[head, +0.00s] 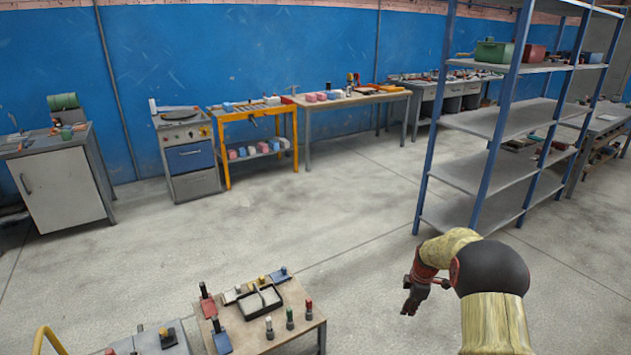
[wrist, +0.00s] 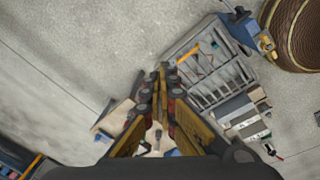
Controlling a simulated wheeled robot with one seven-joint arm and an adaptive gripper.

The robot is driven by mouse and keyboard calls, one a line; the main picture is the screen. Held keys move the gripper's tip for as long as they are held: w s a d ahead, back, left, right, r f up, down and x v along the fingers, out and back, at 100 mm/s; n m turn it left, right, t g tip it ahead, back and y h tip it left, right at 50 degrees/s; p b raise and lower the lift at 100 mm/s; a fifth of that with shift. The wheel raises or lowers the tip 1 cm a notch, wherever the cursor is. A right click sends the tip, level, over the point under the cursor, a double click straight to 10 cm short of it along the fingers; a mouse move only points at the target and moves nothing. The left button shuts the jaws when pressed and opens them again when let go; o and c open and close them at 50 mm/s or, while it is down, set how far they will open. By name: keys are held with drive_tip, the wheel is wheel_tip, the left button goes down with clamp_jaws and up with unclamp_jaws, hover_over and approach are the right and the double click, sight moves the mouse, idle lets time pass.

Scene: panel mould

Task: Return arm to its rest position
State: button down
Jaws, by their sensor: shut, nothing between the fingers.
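My arm (head: 490,270) reaches up from the bottom right in the head view, bent over at the elbow. My gripper (head: 413,297) hangs over open floor, to the right of the low wooden table (head: 305,320) and apart from it. In the wrist view my gripper (wrist: 162,75) points away from the camera with its yellow fingers together at the tips. Nothing shows between the fingers.
The low table bears a black tray (head: 260,303) and several upright tools. A blue-post shelf rack (head: 470,175) stands behind my arm. Benches line the blue wall. The floor (head: 340,220) between is clear.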

drive_tip(key=s+a+r+m+t, duration=0.1)
drive_tip(key=s+a+r+m, duration=0.3)
drive_tip(key=r, duration=0.6)
drive_tip(key=s+a+r+m+p, duration=0.1)
drive_tip(key=s+r, duration=0.5)
drive_tip(key=r, duration=0.3)
drive_tip(key=s+a+r+m+t, duration=0.1)
drive_tip(key=s+a+r+m, duration=0.15)
drive_tip(key=s+r, duration=0.55)
drive_tip(key=s+a+r+m, duration=0.1)
drive_tip(key=s+r+m, duration=0.1)
drive_tip(key=s, duration=0.6)
drive_tip(key=s+a+r+m+t+p, duration=0.1)
drive_tip(key=s+a+r+m, duration=0.1)
drive_tip(key=s, duration=0.7)
drive_tip(key=s+a+r+m+t+p, duration=0.1)
drive_tip(key=s+r+m, duration=0.3)
drive_tip(key=s, duration=0.5)
drive_tip(key=shift+a+r+h, duration=0.3)
drive_tip(key=shift+a+r, duration=0.2)
drive_tip(key=shift+r, duration=0.4)
drive_tip(key=shift+m, duration=0.25)
